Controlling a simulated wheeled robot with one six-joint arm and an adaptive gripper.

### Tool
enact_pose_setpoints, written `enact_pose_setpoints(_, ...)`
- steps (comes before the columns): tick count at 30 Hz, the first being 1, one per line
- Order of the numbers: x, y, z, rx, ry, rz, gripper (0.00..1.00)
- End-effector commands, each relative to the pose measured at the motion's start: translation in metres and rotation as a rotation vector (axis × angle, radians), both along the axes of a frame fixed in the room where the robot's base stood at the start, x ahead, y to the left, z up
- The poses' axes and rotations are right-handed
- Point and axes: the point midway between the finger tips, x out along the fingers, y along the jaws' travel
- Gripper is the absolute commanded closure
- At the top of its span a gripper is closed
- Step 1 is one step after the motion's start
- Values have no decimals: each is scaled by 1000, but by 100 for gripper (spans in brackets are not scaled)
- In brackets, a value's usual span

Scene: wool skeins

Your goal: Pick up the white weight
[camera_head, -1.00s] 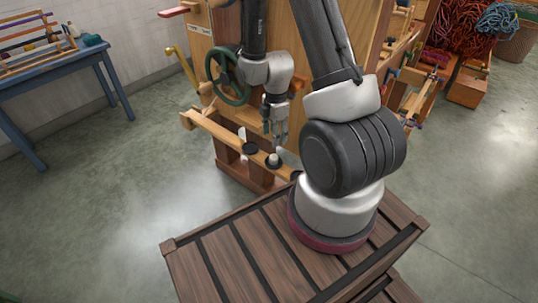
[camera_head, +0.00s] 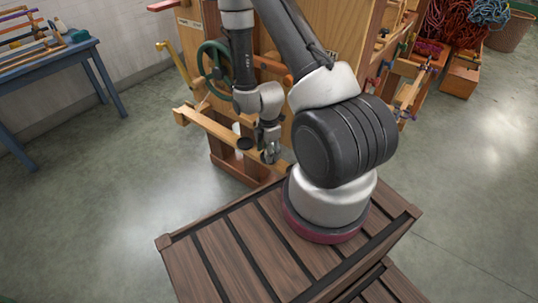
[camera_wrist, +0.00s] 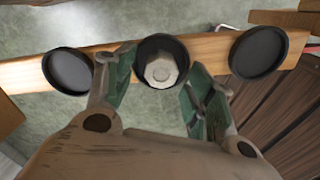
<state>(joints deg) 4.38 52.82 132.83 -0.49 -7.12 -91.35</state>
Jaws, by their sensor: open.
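The white weight (camera_wrist: 161,71) is a faceted, knob-like piece in the middle black cup (camera_wrist: 179,46) on the wooden rail (camera_wrist: 211,50). My gripper (camera_wrist: 161,75) is open, with one green-padded finger on the left and one on the right of the weight, and a gap shows on each side. In the head view my gripper (camera_head: 269,153) is low at the rail and hides the weight. The depth between fingertips and weight is hard to tell.
An empty black cup (camera_wrist: 68,71) lies to the left on the rail and another (camera_wrist: 259,52) to the right. A green handwheel (camera_head: 214,68) stands on the wooden frame behind. A slatted wooden crate top (camera_wrist: 288,117) is close at the lower right.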

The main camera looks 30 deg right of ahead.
Motion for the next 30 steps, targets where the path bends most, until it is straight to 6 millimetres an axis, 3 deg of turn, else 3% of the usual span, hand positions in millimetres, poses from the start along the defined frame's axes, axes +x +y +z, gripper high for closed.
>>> enact_pose_setpoints(8, 0, 0, -3, 0, -1, 0, 47)
enact_pose_setpoints(17, 0, 0, -3, 0, -1, 0, 100)
enact_pose_setpoints(30, -1, 4, 7, 0, -2, 2, 100)
